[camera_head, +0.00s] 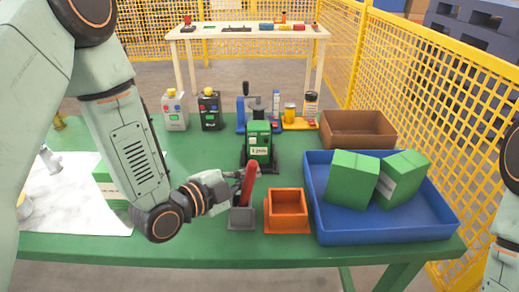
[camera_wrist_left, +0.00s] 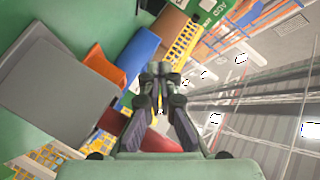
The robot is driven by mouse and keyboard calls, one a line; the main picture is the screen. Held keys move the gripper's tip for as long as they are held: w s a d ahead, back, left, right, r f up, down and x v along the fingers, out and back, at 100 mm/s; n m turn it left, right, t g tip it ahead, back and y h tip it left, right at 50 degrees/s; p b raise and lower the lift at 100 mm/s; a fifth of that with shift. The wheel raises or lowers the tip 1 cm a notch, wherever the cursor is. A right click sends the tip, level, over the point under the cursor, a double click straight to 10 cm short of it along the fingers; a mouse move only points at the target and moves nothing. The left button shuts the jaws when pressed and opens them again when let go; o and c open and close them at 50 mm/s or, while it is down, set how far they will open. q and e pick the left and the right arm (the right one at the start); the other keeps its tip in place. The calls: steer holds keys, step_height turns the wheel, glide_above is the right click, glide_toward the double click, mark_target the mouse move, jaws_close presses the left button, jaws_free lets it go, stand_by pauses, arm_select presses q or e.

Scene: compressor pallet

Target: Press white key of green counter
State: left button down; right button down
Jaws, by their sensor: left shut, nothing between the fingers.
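The green counter (camera_head: 259,139) stands upright in a dark base near the middle of the green table, with a pale marked patch on its front. I cannot make out a separate white key on it. My left gripper (camera_head: 256,172) is shut and empty, in front of the counter's base and close to it; I cannot tell whether it touches. A red upright piece (camera_head: 249,184) stands at the fingers, above a grey square holder (camera_head: 241,218). In the left wrist view the closed fingertips (camera_wrist_left: 160,70) show with nothing between them. My right gripper is out of view.
An orange bin (camera_head: 287,224) and a blue tray (camera_head: 440,222) with two green boxes stand to the right, with a brown box (camera_head: 358,128) behind. A white sheet (camera_head: 80,212) lies left.

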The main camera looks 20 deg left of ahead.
mark_target(253, 141)
arm_select(q)
steer(key=shift+d+r, duration=0.1)
steer(key=shift+d, duration=0.05)
steer(key=shift+s+r, duration=0.1)
steer(key=shift+s, duration=0.1)
steer(key=shift+w+a, duration=0.3)
steer(key=shift+a, duration=0.1)
steer(key=w, duration=0.2)
steer(key=w+a, duration=0.1)
steer(key=w, duration=0.4)
steer(key=shift+w+a+b, duration=0.3)
steer(key=shift+w+a, duration=0.05)
steer(key=shift+w, duration=0.05)
steer(key=shift+w+a, duration=0.15)
steer(key=shift+a, duration=0.05)
steer(key=shift+w, duration=0.2)
stand_by(0.6)
steer(key=shift+w, duration=0.25)
